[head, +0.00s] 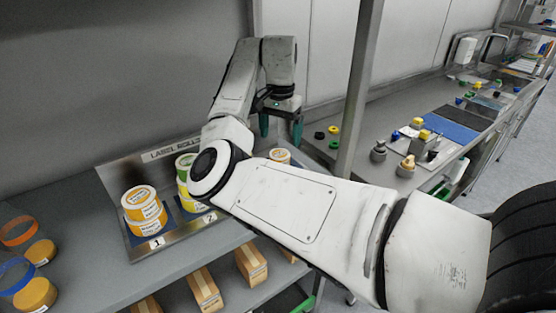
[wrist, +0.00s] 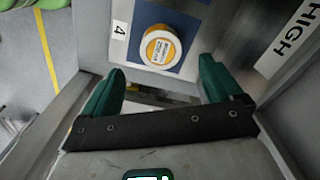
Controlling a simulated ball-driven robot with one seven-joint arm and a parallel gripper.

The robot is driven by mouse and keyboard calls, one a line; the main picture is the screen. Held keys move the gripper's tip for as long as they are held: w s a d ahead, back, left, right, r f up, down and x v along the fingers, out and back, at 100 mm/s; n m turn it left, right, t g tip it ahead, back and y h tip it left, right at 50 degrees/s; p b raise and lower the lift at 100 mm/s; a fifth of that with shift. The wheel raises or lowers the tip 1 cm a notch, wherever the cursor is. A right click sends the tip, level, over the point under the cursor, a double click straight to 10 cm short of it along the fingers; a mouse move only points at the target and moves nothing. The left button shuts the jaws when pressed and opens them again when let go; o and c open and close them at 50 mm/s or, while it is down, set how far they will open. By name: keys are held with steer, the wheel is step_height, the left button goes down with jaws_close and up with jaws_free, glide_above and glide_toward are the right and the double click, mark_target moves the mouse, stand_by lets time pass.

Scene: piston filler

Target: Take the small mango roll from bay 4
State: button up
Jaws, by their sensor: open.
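In the wrist view a small roll (wrist: 161,47) with a white top and an orange label stands alone on the blue pad (wrist: 183,68) of the bay marked 4. My gripper (wrist: 158,76) has its green fingers spread and nothing between them. The roll appears beyond the fingertips, roughly centred between them and not touching. In the head view my gripper (head: 281,128) points down over the right end of the label roll rack (head: 125,180). An orange and white roll (head: 280,155) shows there, partly hidden by my arm; its bay number is hidden.
Orange rolls (head: 143,208) are stacked in bay 1, with green and yellow rolls (head: 187,180) in bay 2, partly behind my arm. A metal post (head: 357,90) stands right of the rack. A HIGH sign (wrist: 293,38) shows in the wrist view. Cartons (head: 205,290) sit below.

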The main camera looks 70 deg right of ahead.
mark_target(279, 153)
step_height(279, 153, down, 8)
steer(key=shift+w+f+p, duration=0.1)
steer(key=shift+p, duration=0.7)
steer(key=c, duration=1.2)
